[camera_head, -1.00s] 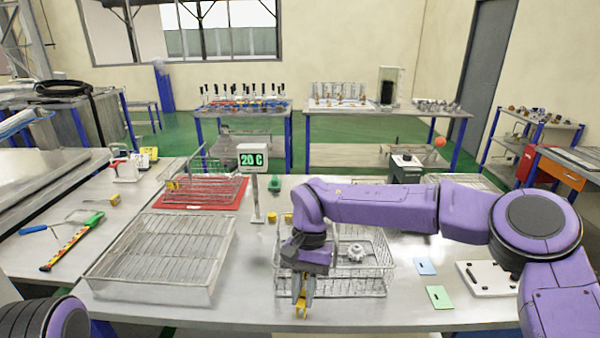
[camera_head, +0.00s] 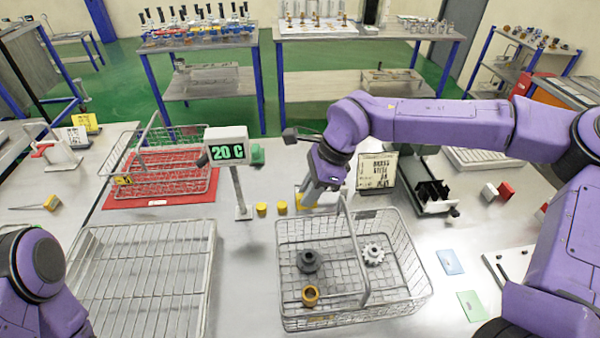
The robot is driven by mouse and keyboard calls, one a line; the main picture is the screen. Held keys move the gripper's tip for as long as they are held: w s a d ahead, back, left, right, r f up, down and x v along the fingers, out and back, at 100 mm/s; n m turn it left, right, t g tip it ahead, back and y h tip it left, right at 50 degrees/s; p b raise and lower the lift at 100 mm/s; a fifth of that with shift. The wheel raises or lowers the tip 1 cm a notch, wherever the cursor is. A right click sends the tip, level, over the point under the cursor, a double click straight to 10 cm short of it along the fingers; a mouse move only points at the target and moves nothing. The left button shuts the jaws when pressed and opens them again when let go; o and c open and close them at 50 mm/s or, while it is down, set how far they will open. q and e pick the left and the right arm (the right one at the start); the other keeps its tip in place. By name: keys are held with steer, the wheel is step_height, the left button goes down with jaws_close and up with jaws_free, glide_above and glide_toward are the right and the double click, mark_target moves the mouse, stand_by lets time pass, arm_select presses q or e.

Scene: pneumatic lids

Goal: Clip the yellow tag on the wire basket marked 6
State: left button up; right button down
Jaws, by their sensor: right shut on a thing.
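My right gripper (camera_head: 309,203) is shut on a yellow tag (camera_head: 302,199), partly hidden by the fingers. It holds the tag beyond the far rim of the near wire basket (camera_head: 290,325); the exact gap is unclear. That basket has a raised handle and holds a dark gear, a pale gear and a brass ring. Another wire basket (camera_head: 205,180) stands on a red mat (camera_head: 195,198) at left, with a yellow tag (camera_head: 123,180) on its near left corner. I cannot read a 6 on either basket. My left gripper is out of view.
A display reading 20 C (camera_head: 227,148) stands on a post between the baskets. Small yellow pieces (camera_head: 281,207) lie near the post. An empty wire tray (camera_head: 140,270) is at front left. A black-framed sign (camera_head: 377,171) stands behind the near basket.

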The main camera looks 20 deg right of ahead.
mark_target(305, 216)
steer(key=shift+d, duration=0.1)
steer(key=shift+s+r, duration=0.15)
steer(key=shift+s, duration=0.1)
steer(key=shift+w+a+r+p, duration=0.1)
steer(key=shift+a+r+p, duration=0.1)
steer(key=shift+p, duration=0.2)
step_height(305, 216, down, 5)
steer(key=b, duration=0.2)
steer(key=shift+d+f+b, duration=0.1)
steer(key=shift+f+b, duration=0.05)
steer(key=shift+b, duration=0.15)
steer(key=shift+f+b, duration=0.35)
steer(key=shift+f, duration=0.45)
steer(key=shift+r+p, duration=0.1)
steer(key=shift+p, duration=0.5)
